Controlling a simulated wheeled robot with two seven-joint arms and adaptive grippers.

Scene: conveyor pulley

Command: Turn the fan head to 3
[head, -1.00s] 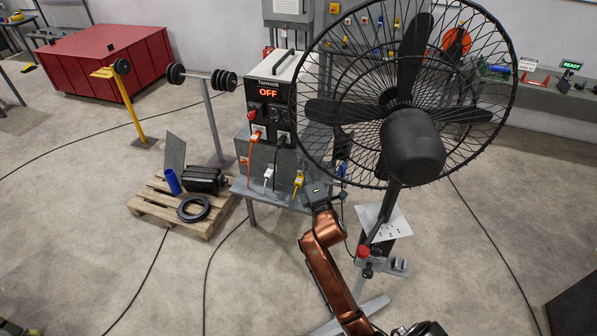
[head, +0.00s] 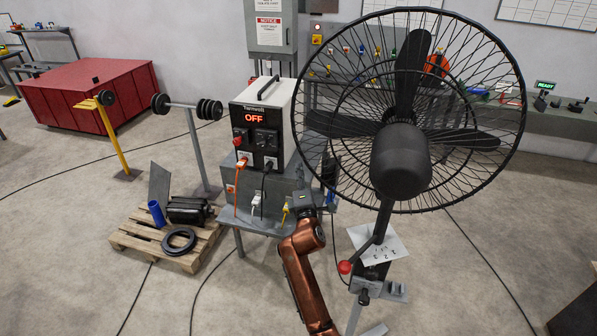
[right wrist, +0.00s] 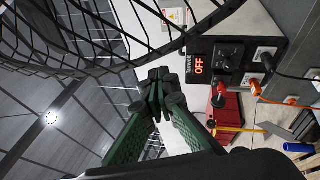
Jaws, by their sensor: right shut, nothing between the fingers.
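The black fan head (head: 402,160) with its wire cage stands on a pole at the right of the head view, its rounded motor housing towards me. A white scale plate (head: 390,250) with small marks sits on the pole below; I cannot read clearly where the head points on it. A red knob (head: 344,267) is beside the plate. My right gripper's green fingers (right wrist: 160,82) are shut and empty in the right wrist view, near the cage (right wrist: 100,45). In the head view the cage and wrist largely hide this gripper. My left gripper is out of view.
A power unit (head: 262,122) showing OFF stands on a metal table left of the fan, with cables plugged in. A pallet (head: 135,238) with parts and a red crate (head: 88,95) are farther left. Cables cross the floor. The floor right of the fan is mostly clear.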

